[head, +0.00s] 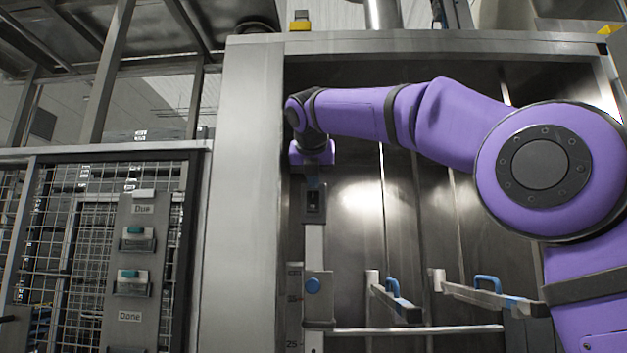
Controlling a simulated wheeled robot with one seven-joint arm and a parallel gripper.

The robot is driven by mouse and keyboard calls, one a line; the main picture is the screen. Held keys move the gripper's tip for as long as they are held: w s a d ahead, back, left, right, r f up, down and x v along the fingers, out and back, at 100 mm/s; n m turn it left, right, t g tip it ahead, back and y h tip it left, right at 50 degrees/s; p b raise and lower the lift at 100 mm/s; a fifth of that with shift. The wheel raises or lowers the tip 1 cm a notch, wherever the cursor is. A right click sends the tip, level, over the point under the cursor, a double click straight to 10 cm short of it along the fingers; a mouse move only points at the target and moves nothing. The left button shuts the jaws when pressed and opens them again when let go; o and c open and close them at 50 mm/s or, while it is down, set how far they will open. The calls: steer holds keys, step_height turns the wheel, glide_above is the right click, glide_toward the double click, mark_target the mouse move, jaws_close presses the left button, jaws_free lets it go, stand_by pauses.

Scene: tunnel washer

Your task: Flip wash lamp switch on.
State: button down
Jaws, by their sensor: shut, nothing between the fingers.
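My gripper (313,184) is at the end of my purple arm, pointing down, shut and empty. It is in front of the upper part of a steel post inside the tunnel opening. A small dark box with a dark upright slot or lever (314,204) shows on the post right at the fingertips; it may be the wash lamp switch. The gripper hides its upper part. I cannot tell whether the fingers touch it or which way it is set. No lit lamp can be made out.
Rails with blue handles (393,289) reach across the opening. A broad steel frame (250,200) stands to the left. A panel with Due and Done labels (141,260) hangs on mesh.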

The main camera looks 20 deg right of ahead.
steer(key=w+r+v, duration=0.1)
steer(key=r+v, duration=0.1)
steer(key=v, duration=1)
steer(key=shift+r, duration=0.35)
steer(key=shift+s+d, duration=0.15)
